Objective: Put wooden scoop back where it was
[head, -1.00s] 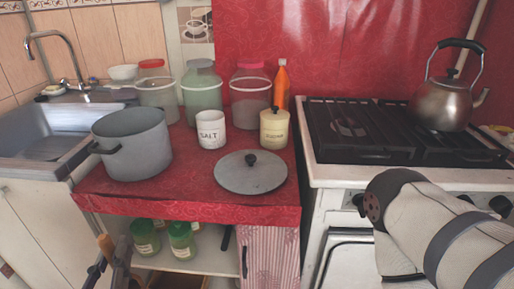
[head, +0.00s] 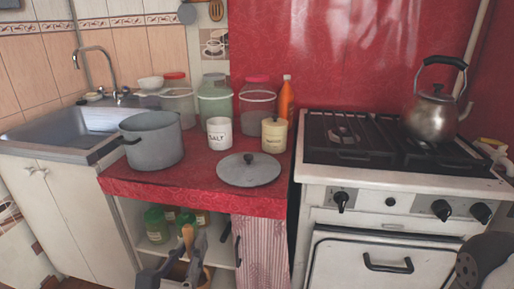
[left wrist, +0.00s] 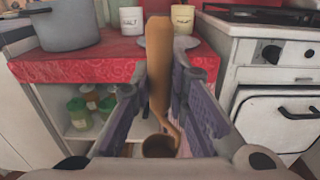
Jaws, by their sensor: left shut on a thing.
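My left gripper (head: 188,258) is low in front of the red-covered counter, by the open shelf below it. In the left wrist view its two fingers (left wrist: 158,100) are shut on the wooden scoop (left wrist: 158,60). The scoop's handle stands up between the fingers and its round bowl hangs below them. In the head view only the top of the scoop's handle (head: 188,235) shows clearly. Part of my right arm is at the lower right, but its gripper is out of view.
The counter (head: 150,188) holds a grey pot (head: 152,145), a lid (head: 249,172), a salt pot (head: 219,133), a sugar pot (head: 274,136) and several jars. Green-lidded jars (head: 155,226) stand on the shelf. A striped curtain (head: 262,250) and stove (head: 390,190) are right. Utensils (head: 216,10) hang on the wall.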

